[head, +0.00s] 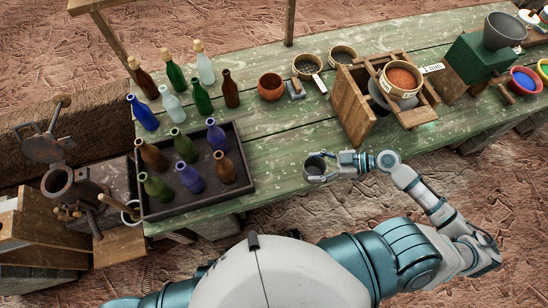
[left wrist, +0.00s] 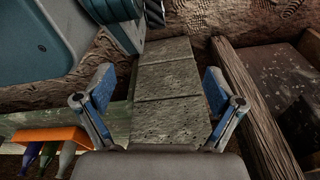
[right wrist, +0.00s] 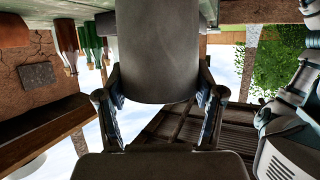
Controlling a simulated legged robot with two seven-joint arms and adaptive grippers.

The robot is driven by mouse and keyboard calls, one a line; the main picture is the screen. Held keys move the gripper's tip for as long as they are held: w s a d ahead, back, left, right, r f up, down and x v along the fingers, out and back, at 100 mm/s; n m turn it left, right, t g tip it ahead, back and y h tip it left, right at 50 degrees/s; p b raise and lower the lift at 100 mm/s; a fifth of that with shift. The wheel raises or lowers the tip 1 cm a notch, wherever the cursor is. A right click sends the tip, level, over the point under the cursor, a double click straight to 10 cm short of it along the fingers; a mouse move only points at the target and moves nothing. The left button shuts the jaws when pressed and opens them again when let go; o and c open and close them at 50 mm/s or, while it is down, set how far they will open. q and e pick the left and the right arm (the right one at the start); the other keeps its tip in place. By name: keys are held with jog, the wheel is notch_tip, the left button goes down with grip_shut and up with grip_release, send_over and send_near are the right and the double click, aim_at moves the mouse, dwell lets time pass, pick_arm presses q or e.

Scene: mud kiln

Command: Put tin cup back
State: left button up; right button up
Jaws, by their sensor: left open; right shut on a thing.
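The tin cup (head: 316,165) is a dark grey metal cup at the front edge of the green table (head: 290,185). My right gripper (head: 326,166) is shut on it from the right side. In the right wrist view, the cup (right wrist: 158,50) fills the space between the two fingers (right wrist: 160,108). The cup looks upright in the head view. I cannot tell whether its base touches the table. My left gripper (left wrist: 156,92) shows only in the left wrist view, with its fingers apart and nothing between them.
A dark tray (head: 200,208) with several bottles stands left of the cup, and more bottles stand behind. A brown bowl (head: 270,86), two sieves (head: 308,67) and a wooden frame (head: 352,105) stand farther back. The table just left of the cup is clear.

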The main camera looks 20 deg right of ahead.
jog(key=w+a, duration=0.3)
jog(key=w+a+f+p, duration=0.1)
jog(key=w+a, duration=0.3)
jog(key=w+a+f, duration=0.1)
jog(key=w+a, duration=0.2)
jog(key=shift+w+a+p, duration=0.15)
jog(key=shift+a+p, duration=0.05)
jog(key=shift+p, duration=0.2)
notch_tip(320, 180, down, 2)
jog(key=shift+f, duration=0.15)
jog(key=shift+d+f, duration=0.1)
jog(key=shift+f, duration=0.2)
pick_arm(q)
jog(key=s+f, duration=0.1)
jog(key=s, duration=0.1)
jog(key=s+f, duration=0.1)
jog(key=shift+s+a+f, duration=0.15)
jog(key=shift+s+a, duration=0.05)
jog(key=shift+s, duration=0.2)
pick_arm(e)
jog(key=shift+d, duration=0.15)
jog(key=o, duration=1.1)
jog(key=shift+f, duration=0.1)
jog(key=shift+c, duration=0.2)
